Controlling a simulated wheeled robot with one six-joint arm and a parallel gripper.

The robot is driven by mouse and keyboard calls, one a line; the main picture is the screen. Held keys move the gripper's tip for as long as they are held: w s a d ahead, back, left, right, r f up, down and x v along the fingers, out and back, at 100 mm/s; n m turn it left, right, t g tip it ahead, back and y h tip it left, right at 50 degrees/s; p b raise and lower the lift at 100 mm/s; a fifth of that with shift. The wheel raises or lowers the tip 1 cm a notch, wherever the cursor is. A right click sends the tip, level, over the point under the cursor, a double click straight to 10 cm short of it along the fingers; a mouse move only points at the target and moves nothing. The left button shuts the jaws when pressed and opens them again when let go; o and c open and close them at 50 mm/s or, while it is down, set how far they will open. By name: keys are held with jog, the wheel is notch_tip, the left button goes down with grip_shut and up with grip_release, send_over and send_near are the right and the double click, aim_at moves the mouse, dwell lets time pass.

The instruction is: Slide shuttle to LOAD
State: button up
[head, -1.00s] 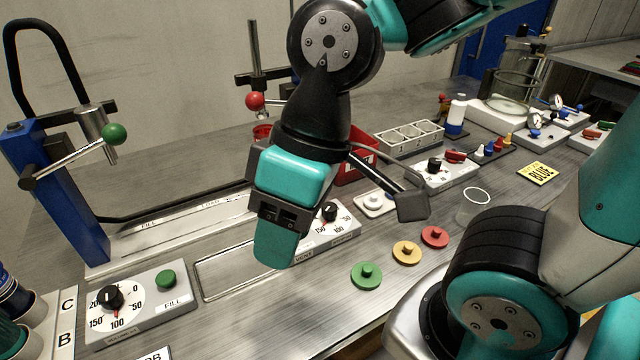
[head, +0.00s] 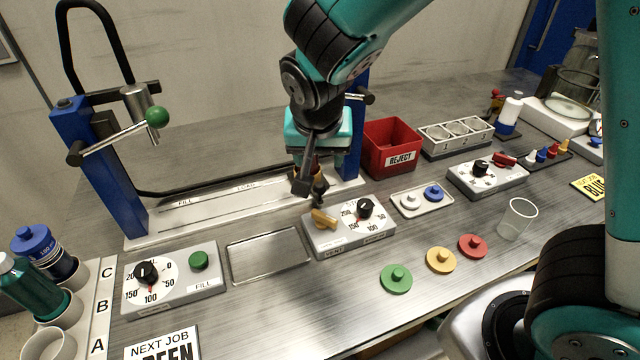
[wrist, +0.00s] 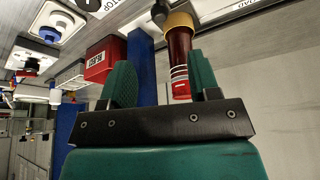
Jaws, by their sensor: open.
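The track (head: 190,214) runs between two blue posts, with FILL toward its left and LOAD nearer its middle. A brown cylinder with a gold collar and a red, white-striped end (wrist: 179,62) stands by the track, apparently on the shuttle. A dark knob (wrist: 160,12) sits beside the collar. In the head view they are partly hidden behind my wrist, to the right of the LOAD label. My gripper (wrist: 162,82) is open. In the wrist view the cylinder shows between its two teal fingers, closer to the right one. I cannot tell whether they touch.
The red REJECT bin (head: 392,147) stands close to the right of my gripper. The dial panel with a yellow knob (head: 350,228) lies just in front. An empty tray (head: 268,256) is left of that panel. The left post (head: 100,170) carries a green-balled lever.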

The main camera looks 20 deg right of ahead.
aim_at(318, 186)
jog(key=x, duration=1.2)
jog(key=shift+f, duration=0.3)
grip_shut()
